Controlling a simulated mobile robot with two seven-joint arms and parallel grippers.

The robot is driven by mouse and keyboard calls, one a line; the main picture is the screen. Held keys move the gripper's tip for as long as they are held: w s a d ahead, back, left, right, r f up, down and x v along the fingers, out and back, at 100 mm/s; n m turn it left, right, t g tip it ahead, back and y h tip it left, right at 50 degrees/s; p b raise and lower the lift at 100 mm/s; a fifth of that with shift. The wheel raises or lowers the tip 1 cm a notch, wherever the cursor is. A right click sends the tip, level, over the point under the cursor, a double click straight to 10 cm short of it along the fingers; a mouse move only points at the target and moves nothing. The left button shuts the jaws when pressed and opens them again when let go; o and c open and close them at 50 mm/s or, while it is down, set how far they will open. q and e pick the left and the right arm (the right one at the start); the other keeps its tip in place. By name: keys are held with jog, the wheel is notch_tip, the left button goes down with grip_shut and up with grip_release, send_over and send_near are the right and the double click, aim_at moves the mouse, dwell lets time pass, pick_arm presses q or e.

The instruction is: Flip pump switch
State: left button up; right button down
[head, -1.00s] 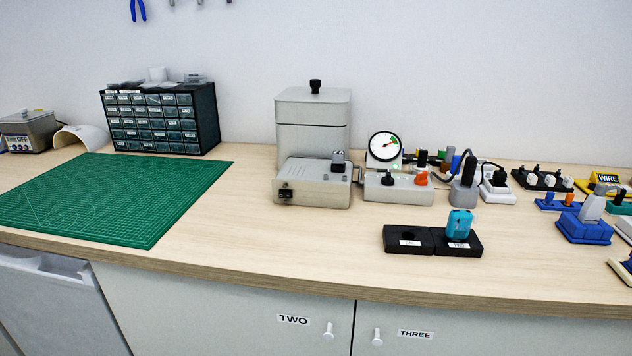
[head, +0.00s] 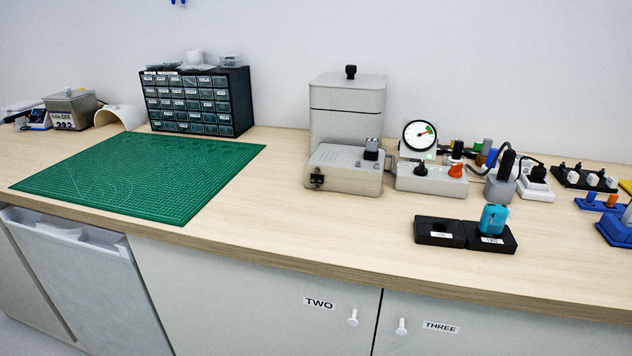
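A beige box unit (head: 345,172) stands on the bench right of centre. It has a small black switch or socket (head: 317,181) on its front left and a grey and black block (head: 371,148) on its top right. I cannot tell which part is the pump switch or how it is set. A lidded beige chamber (head: 346,112) with a black knob stands behind. To the right is a low control box (head: 430,180) with a black knob (head: 421,169) and an orange knob (head: 456,170). A round dial gauge (head: 418,136) stands behind it. Neither gripper shows.
A green cutting mat (head: 140,175) covers the bench at left, with a drawer cabinet (head: 198,102) behind it. Black trays (head: 438,231) hold a teal piece (head: 494,219) in front of the control box. Plugs and sockets (head: 535,178) crowd the right. The front middle is clear.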

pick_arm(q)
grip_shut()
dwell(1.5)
